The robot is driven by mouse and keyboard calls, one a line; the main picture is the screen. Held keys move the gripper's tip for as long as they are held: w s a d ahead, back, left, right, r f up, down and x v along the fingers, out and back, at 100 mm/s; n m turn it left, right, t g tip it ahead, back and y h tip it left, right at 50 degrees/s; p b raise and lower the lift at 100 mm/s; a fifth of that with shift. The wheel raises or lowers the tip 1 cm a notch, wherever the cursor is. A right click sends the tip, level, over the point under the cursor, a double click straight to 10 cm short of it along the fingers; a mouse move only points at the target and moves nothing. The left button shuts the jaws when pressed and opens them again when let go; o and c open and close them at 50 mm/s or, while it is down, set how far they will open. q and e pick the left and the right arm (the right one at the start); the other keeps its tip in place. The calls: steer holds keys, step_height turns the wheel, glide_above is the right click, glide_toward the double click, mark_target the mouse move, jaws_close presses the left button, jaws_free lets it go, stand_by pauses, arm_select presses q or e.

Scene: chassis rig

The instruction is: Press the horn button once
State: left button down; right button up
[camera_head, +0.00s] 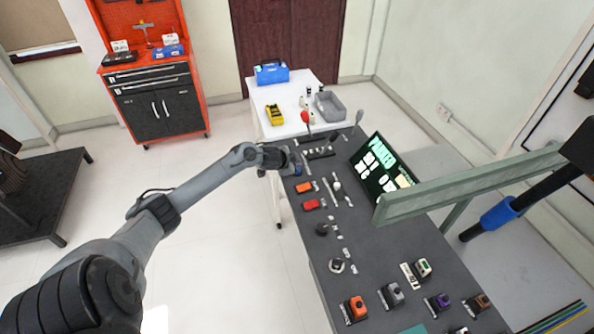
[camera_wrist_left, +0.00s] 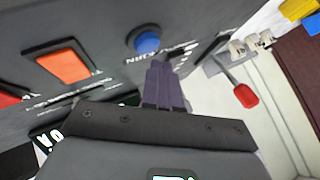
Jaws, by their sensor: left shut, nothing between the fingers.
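The blue round button (camera_wrist_left: 147,43) sits in a dark collar on the grey panel in the left wrist view. My right gripper is not in view.
An orange rocker switch (camera_wrist_left: 64,66) lies close to the blue button. A red-knobbed lever (camera_head: 306,117) stands behind the gripper. A lit display (camera_head: 381,168) and a green-grey beam (camera_head: 465,187) stand at the right. A white table (camera_head: 270,95) adjoins the far end.

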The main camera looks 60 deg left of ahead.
arm_select(q)
steer(key=shift+f, duration=0.25)
stand_by(0.4)
steer(key=shift+f, duration=0.15)
stand_by(0.4)
steer(key=shift+f, duration=0.5)
steer(key=shift+r, duration=0.15)
stand_by(0.6)
steer(key=shift+r+p, duration=0.65)
steer(key=shift+p, duration=0.25)
steer(key=shift+r, duration=0.1)
